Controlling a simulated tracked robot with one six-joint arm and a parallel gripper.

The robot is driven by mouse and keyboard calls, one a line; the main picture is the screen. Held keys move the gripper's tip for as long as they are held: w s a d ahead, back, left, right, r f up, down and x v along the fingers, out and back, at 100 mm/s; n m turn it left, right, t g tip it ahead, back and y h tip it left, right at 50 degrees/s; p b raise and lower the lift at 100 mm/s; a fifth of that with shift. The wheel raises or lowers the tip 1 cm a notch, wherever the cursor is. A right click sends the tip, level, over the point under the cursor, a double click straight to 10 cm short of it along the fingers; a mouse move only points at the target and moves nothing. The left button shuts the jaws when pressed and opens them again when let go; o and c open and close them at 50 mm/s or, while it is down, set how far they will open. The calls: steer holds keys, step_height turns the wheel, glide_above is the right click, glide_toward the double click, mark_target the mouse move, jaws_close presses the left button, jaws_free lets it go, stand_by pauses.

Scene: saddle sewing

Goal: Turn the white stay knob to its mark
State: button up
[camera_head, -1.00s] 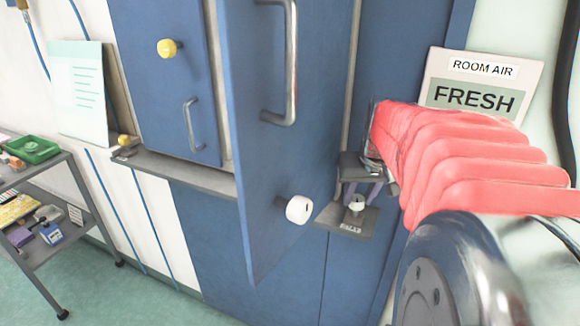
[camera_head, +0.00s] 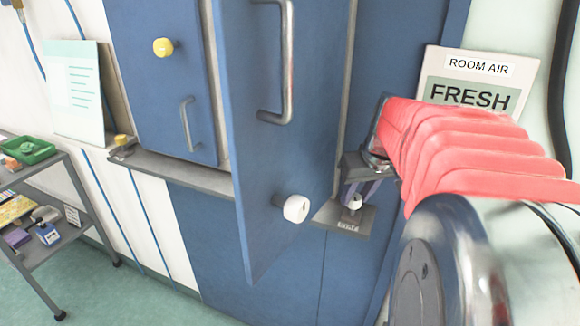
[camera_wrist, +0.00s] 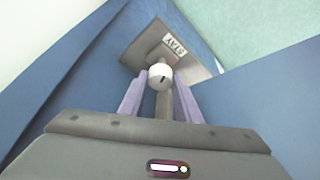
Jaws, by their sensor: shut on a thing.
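The white stay knob (camera_wrist: 160,77) stands on a grey bracket (camera_wrist: 135,50) with a "STAY" label (camera_wrist: 175,44). A dark mark line shows on the knob's face in the wrist view. My gripper (camera_wrist: 160,98) has its purple fingers on either side of the knob, shut on it. In the head view the small white stay knob (camera_head: 354,202) sits on its bracket (camera_head: 345,219), with my gripper (camera_head: 360,190) just above it. I cannot make out the target mark.
An open blue door (camera_head: 270,150) with a long handle and a white round knob (camera_head: 296,208) stands left of my gripper. A closed blue door with a yellow knob (camera_head: 163,47) is farther left. A cart (camera_head: 75,240) stands at far left. A "FRESH" sign (camera_head: 475,80) is behind my arm.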

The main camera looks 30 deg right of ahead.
steer(key=n+y, duration=0.1)
steer(key=n, duration=0.1)
steer(key=n+y, duration=0.1)
steer(key=n, duration=0.2)
steer(key=shift+d, duration=0.2)
steer(key=n, duration=0.2)
steer(key=n+y, duration=0.1)
steer(key=n, duration=0.2)
steer(key=shift+d+g+y, duration=0.15)
steer(key=shift+g+y, duration=0.15)
steer(key=o, duration=1.1)
steer(key=shift+c, duration=0.2)
steer(key=shift+r, duration=0.1)
steer(key=s+d+r, duration=0.4)
steer(key=s+d, duration=0.4)
steer(key=s, duration=0.3)
steer(key=shift+s+r, duration=0.2)
steer(key=shift+a, duration=0.1)
